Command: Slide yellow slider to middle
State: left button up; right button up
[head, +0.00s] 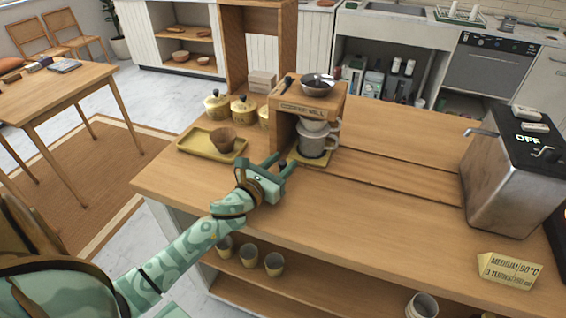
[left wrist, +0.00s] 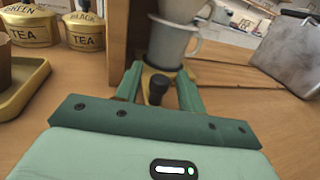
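My left gripper (head: 284,161) is low over the counter in front of the mill. In the left wrist view, its fingers (left wrist: 159,74) are apart, one on each side of the knob, with visible gaps. The cup hides much of the slider. My right gripper is not in view.
A yellow tray (head: 194,148) with a brown cup (head: 222,141) and several tea tins (head: 217,104) stand left of the mill. A metal machine (head: 506,178) is at the right, near a yellow sign (head: 508,271). The counter (head: 390,220) between is clear.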

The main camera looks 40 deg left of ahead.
pick_arm(q)
jog(key=shift+w, duration=0.45)
grip_shut()
jog(key=w+d, duration=0.1)
jog(key=d, duration=0.5)
jog(key=w+d, duration=0.1)
jog(key=d, duration=0.4)
jog(key=w+d, duration=0.2)
jog(key=d, duration=0.4)
jog(key=shift+d+b, duration=0.3)
jog(key=shift+b, duration=0.05)
grip_release()
